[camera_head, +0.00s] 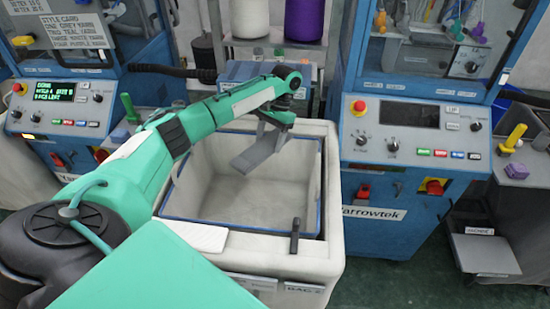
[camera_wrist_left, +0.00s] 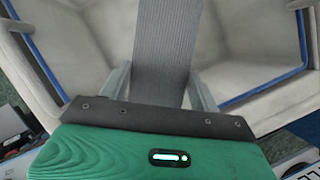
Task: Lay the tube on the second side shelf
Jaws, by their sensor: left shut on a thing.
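A grey ribbed knitted tube (camera_head: 258,152) hangs from my left gripper (camera_head: 274,122) over the open bin. In the left wrist view, the tube (camera_wrist_left: 166,45) runs up from between the two fingers of the left gripper (camera_wrist_left: 162,88), which are shut on it. I cannot tell which shelf counts as the second. My right gripper is not in view.
The pale bin (camera_head: 332,180) with a blue inner rim stands below the gripper and looks empty inside. Blue knitting machines (camera_head: 385,190) flank the bin. A lower grey shelf (camera_head: 487,262) is at right.

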